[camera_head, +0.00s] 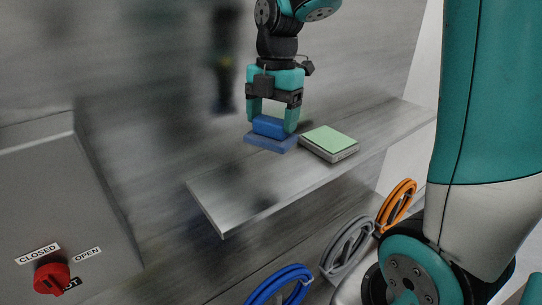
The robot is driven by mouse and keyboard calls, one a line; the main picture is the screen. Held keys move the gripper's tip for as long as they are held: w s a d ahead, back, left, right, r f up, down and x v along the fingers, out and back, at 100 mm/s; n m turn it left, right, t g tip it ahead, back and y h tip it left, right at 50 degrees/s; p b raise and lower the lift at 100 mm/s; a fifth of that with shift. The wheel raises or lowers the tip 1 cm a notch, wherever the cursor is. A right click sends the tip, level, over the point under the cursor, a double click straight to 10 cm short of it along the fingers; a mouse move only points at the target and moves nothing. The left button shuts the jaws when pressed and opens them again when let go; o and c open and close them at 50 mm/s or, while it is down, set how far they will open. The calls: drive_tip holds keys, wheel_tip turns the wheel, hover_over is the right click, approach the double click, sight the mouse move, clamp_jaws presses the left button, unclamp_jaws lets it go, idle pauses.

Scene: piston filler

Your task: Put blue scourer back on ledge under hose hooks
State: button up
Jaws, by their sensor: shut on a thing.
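The blue scourer (269,140) is a flat blue pad with a raised blue grip block on top. My gripper (271,118) points down from above with its teal fingers shut on the grip block. The scourer is level, at the back part of a grey metal ledge (228,203). I cannot tell whether its underside touches the ledge or hangs just above it. A pad with a green top and grey base (329,141) lies on the ledge just right of the scourer, with little space between them.
Coiled hoses hang below the ledge in the picture: blue (280,288), grey (347,246) and orange (397,205). A grey box with a red rotary switch (51,278) is at lower left. The ledge's left end is clear. Hose hooks are not clearly visible.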

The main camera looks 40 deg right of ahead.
wheel_tip(320, 180, down, 10)
drive_tip(key=shift+s+r+p, duration=0.1)
drive_tip(key=shift+r+p, duration=0.15)
drive_tip(key=shift+p, duration=0.45)
drive_tip(key=o, duration=1.2)
drive_tip(key=r+b, duration=0.1)
drive_tip(key=r, duration=0.2)
drive_tip(key=r+b, duration=0.1)
drive_tip(key=r, duration=0.3)
drive_tip(key=d+r+b, duration=0.1)
drive_tip(key=r, duration=0.2)
drive_tip(key=shift+w+d+r, duration=0.1)
drive_tip(key=shift+w+r, duration=0.2)
drive_tip(key=shift+r, duration=0.7)
drive_tip(key=s+a+f+m+y, duration=0.1)
drive_tip(key=s+a+f+m, duration=0.1)
drive_tip(key=s+a+m, duration=0.3)
drive_tip(key=s+a+f+m+y, duration=0.1)
drive_tip(key=s+a+m, duration=0.4)
drive_tip(key=s+a, duration=0.1)
drive_tip(key=s+a+f+m, duration=0.2)
drive_tip(key=s+a+m, duration=0.3)
drive_tip(key=s+a, duration=0.1)
drive_tip(key=shift+s+a+f+y, duration=0.3)
drive_tip(key=shift+f+y, duration=0.05)
drive_tip(key=shift+y, duration=0.05)
